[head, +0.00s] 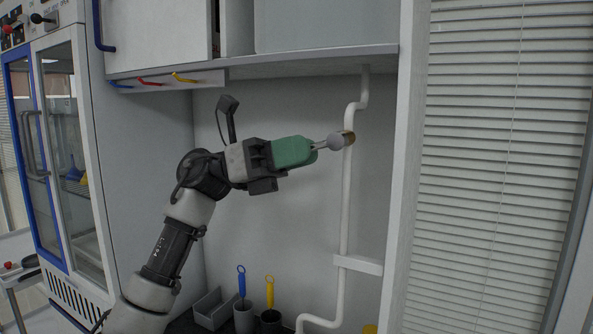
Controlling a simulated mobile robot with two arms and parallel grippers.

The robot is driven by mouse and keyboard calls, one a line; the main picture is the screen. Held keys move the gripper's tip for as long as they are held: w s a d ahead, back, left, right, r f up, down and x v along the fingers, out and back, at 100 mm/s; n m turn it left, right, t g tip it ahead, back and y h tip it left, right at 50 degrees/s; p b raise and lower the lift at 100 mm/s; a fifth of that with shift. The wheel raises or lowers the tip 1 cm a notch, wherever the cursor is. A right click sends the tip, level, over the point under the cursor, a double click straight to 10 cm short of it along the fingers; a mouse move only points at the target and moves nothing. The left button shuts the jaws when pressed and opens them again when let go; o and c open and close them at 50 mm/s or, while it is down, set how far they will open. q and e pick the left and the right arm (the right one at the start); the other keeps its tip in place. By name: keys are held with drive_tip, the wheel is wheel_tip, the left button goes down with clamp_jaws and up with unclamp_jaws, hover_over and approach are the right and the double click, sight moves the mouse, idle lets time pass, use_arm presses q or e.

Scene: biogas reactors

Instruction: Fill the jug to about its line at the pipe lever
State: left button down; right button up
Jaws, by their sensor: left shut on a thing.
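My left gripper (312,152) reaches in from the left at mid-height, its green fingers pointing right toward the white pipe (347,200). It is shut on the near end of a thin metal piece with a rounded grey part (335,142), which looks like the pipe lever. The far end of this piece overlaps the pipe and shows a brownish patch. Whether it is fixed to the pipe cannot be told for sure. The fingers hide the held end. I see no jug and no fill line. My right gripper is not in view.
A cabinet (320,62) overhangs the alcove, with blue, red and yellow hook-like handles (185,79) at its left underside. Below stand a grey bin (213,310) and dark cups (244,319) with blue and yellow tools. A white post (408,180) borders the right side.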

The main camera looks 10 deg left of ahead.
use_arm(q)
drive_tip(key=shift+d+f+h+b, duration=0.1)
drive_tip(key=shift+f+h+b, duration=0.25)
drive_tip(key=shift+h+b, duration=0.35)
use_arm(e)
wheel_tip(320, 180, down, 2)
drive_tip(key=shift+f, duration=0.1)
use_arm(q)
drive_tip(key=c, duration=0.9)
unclamp_jaws()
drive_tip(key=b+v, duration=0.3)
drive_tip(key=v, duration=0.7)
drive_tip(key=shift+a+f, duration=0.2)
drive_tip(key=shift+a, duration=0.15)
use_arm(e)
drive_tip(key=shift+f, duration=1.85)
